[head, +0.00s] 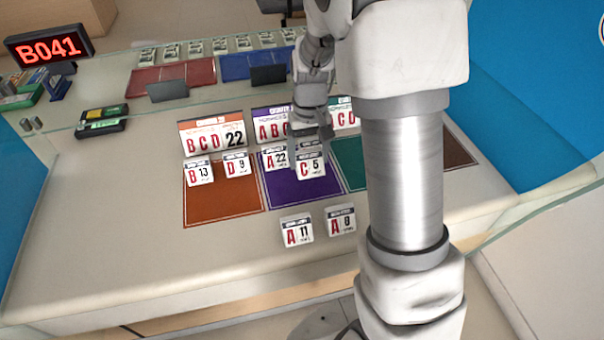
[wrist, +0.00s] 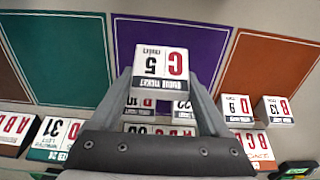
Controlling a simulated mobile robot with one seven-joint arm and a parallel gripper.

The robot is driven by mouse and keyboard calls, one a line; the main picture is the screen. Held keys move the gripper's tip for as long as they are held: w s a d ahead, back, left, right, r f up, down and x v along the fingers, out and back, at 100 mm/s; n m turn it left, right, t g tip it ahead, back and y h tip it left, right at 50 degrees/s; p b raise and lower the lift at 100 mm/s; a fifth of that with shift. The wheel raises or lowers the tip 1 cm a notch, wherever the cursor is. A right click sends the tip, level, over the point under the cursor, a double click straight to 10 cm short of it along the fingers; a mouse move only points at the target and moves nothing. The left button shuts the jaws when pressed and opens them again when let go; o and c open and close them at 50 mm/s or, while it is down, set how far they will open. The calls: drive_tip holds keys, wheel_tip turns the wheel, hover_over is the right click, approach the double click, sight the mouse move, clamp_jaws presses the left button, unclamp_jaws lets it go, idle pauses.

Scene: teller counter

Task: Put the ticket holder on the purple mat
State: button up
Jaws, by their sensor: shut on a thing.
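My gripper (head: 314,143) is shut on a white ticket holder marked C 5 (head: 311,169), which is over the purple mat (head: 290,187). In the wrist view the ticket holder (wrist: 163,66) sits between the fingertips, with the purple mat (wrist: 205,50) behind it. I cannot tell whether its base touches the mat. Another ticket holder, A 22 (head: 275,159), stands at the back of the purple mat. In the wrist view a D 10 holder (wrist: 145,104) shows partly between the fingers.
Ticket holders B 13 (head: 198,174) and D 9 (head: 236,165) stand on the orange mat (head: 222,204). A 11 (head: 297,231) and A 8 (head: 341,219) stand on the bare counter in front. A green mat (head: 350,165) lies right. Larger signs (head: 213,136) line the back.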

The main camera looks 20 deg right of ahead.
sight(302, 183)
drive_tip(key=shift+a+f, duration=0.5)
drive_tip(key=shift+a, duration=0.25)
drive_tip(key=shift+f+b, duration=0.6)
drive_tip(key=shift+f, duration=1.35)
drive_tip(key=shift+f, duration=0.15)
drive_tip(key=o, duration=1.4)
